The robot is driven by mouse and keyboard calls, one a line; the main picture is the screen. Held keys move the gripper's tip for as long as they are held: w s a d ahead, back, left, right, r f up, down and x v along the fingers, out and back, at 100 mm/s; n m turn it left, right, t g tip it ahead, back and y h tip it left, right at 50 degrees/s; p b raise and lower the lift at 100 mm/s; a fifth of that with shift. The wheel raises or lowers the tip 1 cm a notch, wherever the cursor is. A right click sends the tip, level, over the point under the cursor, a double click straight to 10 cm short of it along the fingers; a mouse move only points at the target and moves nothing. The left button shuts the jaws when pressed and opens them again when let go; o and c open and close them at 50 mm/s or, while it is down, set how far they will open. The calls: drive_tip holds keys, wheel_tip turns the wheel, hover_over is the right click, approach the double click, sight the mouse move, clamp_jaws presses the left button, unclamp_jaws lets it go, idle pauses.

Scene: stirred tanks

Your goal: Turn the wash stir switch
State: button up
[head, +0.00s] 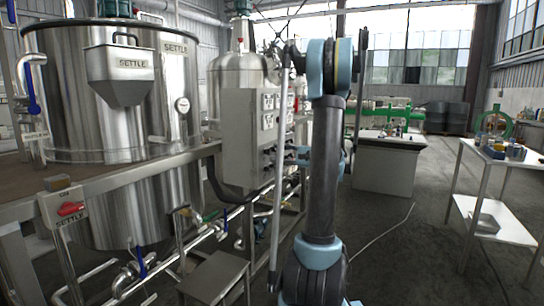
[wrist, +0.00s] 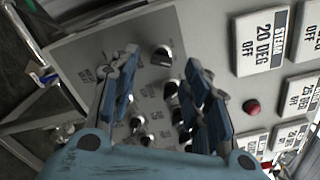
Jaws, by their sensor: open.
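The grey control panel (wrist: 85,45) fills much of the wrist view, tilted in the picture. Several black rotary switches with pale pointers sit on it, among them an upper switch (wrist: 162,56) and a lower switch (wrist: 137,123). Their labels are too small to read, so I cannot tell which is the wash stir switch. My gripper (wrist: 160,62) is open and empty, its two blue fingers spread in front of the panel with switches showing between them. The right finger covers part of the switch area. In the head view the panel cabinet (head: 238,135) stands left of my arm.
Temperature readout plates, one marked STEAM (wrist: 263,40), and a red button (wrist: 252,107) lie right of the switches. A large steel tank (head: 120,95) marked SETTLE and a red switch box (head: 68,208) stand left. A side table (head: 490,150) stands right. Open floor lies between.

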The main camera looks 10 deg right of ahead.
sight(268, 152)
drive_tip(key=shift+x, duration=1.95)
